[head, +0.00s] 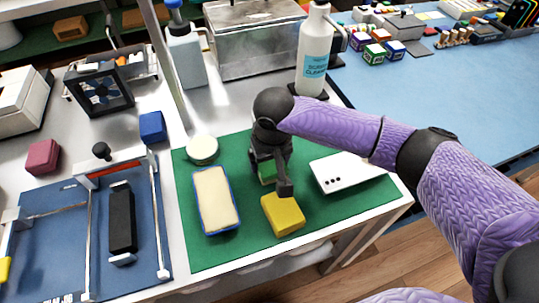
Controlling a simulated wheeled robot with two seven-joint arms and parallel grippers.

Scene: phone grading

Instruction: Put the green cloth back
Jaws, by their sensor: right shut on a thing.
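My right gripper (271,178) reaches in from the right, pointing down over the green mat (215,257). It is shut on the green cloth (266,172), a small bright green folded block mostly hidden by the fingers. The cloth is at or just above the mat; I cannot tell whether it touches. A yellow folded block (283,214) lies just in front of the gripper. My left gripper is not in view.
On the mat are a white phone (350,174), a cream pad with a blue rim (215,200) and a round cream tin (202,150). A blue block (152,126) and red block (42,157) sit left.

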